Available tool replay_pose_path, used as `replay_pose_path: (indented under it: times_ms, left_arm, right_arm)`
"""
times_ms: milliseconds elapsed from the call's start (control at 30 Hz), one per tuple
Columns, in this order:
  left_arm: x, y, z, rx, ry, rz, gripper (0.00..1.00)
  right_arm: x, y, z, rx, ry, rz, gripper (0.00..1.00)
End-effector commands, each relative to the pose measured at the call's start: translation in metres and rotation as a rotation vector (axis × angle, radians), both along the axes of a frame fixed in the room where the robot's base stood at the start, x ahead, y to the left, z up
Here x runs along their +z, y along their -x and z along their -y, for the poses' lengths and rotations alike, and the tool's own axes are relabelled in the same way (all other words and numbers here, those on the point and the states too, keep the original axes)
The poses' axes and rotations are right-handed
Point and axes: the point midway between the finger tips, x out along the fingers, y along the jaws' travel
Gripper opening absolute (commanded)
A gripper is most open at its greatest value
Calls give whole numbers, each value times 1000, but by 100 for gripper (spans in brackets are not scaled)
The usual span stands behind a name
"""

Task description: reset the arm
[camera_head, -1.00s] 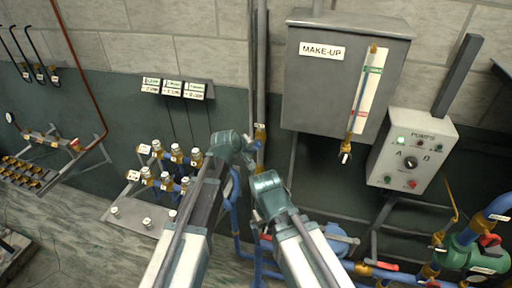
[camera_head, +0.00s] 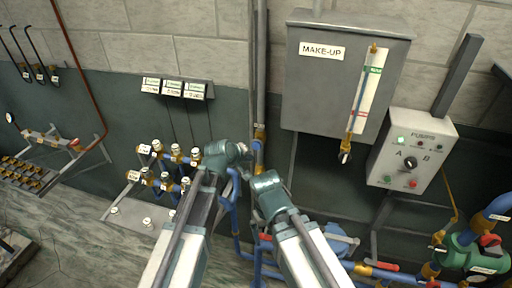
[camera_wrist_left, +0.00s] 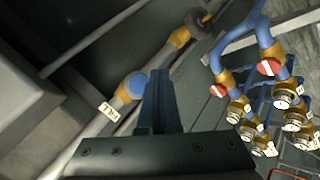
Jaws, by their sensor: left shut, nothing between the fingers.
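My left gripper (camera_wrist_left: 161,88) shows in the left wrist view with its dark fingers together and nothing between them. The fingers point toward a grey pipe (camera_wrist_left: 180,65) with a brass fitting and a blue cap (camera_wrist_left: 135,84) behind them. In the head view my left arm comes up from the bottom centre, and its teal wrist end is in front of the vertical pipe. My right arm stands beside it on the right; its gripper is hidden from view.
A rack of labelled valves (camera_head: 170,165) stands left of my left arm. The MAKE-UP box (camera_head: 320,90) with a gauge tube (camera_head: 364,88) hangs above right. The PUMPS panel (camera_head: 412,150) and blue pipes with a green pump (camera_head: 462,254) are at the right.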

Motion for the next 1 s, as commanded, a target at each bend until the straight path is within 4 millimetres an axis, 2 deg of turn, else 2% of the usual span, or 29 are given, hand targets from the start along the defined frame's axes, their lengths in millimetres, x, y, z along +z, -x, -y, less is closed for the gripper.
replay_pose_path:
  times_ms: [133,567,667,767,867,1000]
  left_arm:
    - [0,14,-5,0,0,0,0]
    - [0,14,-5,1,1,0,0]
    - [-6,19,-4,-13,-14,-8,0]
    - [-33,43,-1,-86,-90,-47,0]
    - [-76,87,0,-228,-233,-127,0]
    - [-131,157,-12,-458,-453,-265,0]
  right_arm:
    - [0,0,0,0,0,0,100]
    - [0,0,0,0,0,0,100]
    - [-4,0,0,0,0,0,100]
    - [-20,0,0,1,0,0,100]
    - [-44,0,0,4,1,0,100]
    - [-77,0,0,7,2,0,100]
